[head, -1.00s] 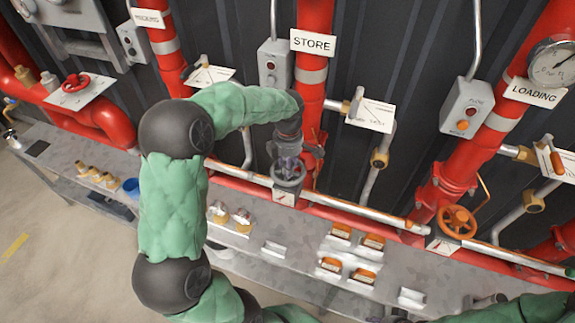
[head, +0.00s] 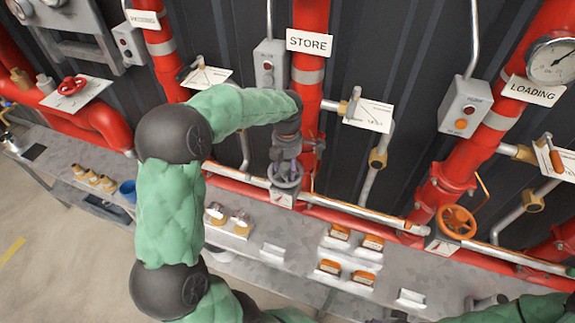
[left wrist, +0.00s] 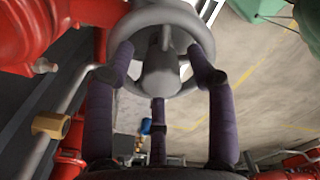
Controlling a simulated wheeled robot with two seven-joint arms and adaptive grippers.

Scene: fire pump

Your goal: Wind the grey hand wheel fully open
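The grey hand wheel (head: 285,174) sits on the silver pipe below the STORE sign, partly covered by my left gripper (head: 285,165). In the left wrist view the wheel's rim, spokes and hub (left wrist: 160,70) fill the top middle. The purple fingers of my left gripper (left wrist: 160,82) reach the wheel from several sides of the hub. Their end links bend inward at the rim, so it looks shut on the wheel. The exact contact is partly hidden. Of my right arm, only parts show at the bottom right edge of the head view; its fingers are not clear.
An orange hand wheel (head: 457,221) stands on the right pipe below the LOADING sign (head: 534,90). A red wheel (head: 72,85) is at far left. Red pipes and a grey switch box (head: 270,67) stand behind the gripper. Orange-topped items (head: 330,267) lie on the bench below.

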